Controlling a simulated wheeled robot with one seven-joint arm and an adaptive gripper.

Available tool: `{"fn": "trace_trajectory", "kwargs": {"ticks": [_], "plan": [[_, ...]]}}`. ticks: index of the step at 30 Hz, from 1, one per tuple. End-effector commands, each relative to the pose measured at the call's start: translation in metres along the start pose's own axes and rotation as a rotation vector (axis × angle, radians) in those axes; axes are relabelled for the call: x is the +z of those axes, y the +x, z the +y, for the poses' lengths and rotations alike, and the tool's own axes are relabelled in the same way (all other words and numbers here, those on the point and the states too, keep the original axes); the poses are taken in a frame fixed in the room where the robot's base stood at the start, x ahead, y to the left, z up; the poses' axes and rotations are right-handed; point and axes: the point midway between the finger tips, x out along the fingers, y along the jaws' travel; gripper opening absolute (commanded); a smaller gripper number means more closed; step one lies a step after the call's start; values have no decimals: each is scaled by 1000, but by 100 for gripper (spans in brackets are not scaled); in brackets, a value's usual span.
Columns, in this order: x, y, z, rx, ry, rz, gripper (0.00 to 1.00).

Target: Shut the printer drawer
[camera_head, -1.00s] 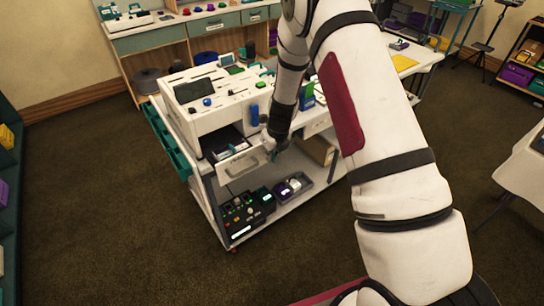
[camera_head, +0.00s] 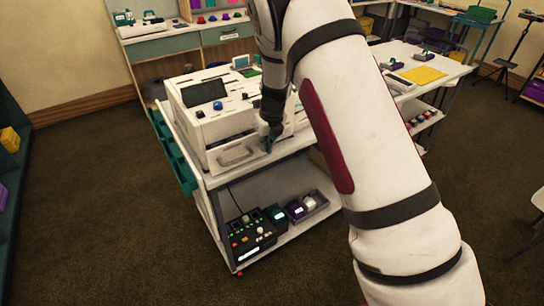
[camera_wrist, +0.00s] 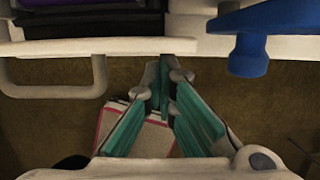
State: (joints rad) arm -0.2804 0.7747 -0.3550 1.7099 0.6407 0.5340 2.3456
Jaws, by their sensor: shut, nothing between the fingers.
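The white printer (camera_head: 210,115) stands on a cart. Its drawer front (camera_head: 238,153) with a looped handle faces me low on the printer. In the wrist view the drawer front (camera_wrist: 90,47) runs across the upper left with its handle (camera_wrist: 50,91) sticking out. A dark interior shows behind that front, so the drawer stands at least a little out. My gripper (camera_head: 268,143) is shut and empty at the right end of the drawer front. Its teal fingers (camera_wrist: 167,68) reach to that end; I cannot tell whether they touch it.
A blue part (camera_wrist: 249,50) juts from the printer right of my fingers. The cart's lower shelf (camera_head: 275,235) holds a black control box (camera_head: 250,232) and small containers. Teal bins (camera_head: 172,152) hang on the cart's left side. Open carpet lies in front.

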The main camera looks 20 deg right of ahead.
Motion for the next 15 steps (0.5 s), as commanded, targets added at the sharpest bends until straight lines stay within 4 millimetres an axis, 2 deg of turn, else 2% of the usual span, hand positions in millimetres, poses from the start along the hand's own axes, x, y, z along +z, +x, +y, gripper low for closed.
{"fn": "trace_trajectory", "kwargs": {"ticks": [1, 6, 15], "plan": [[9, 5, -1, -2, -2, -3, 0], [22, 7, -1, -2, -1, -2, 0], [28, 6, 0, 0, 0, -1, 0]]}}
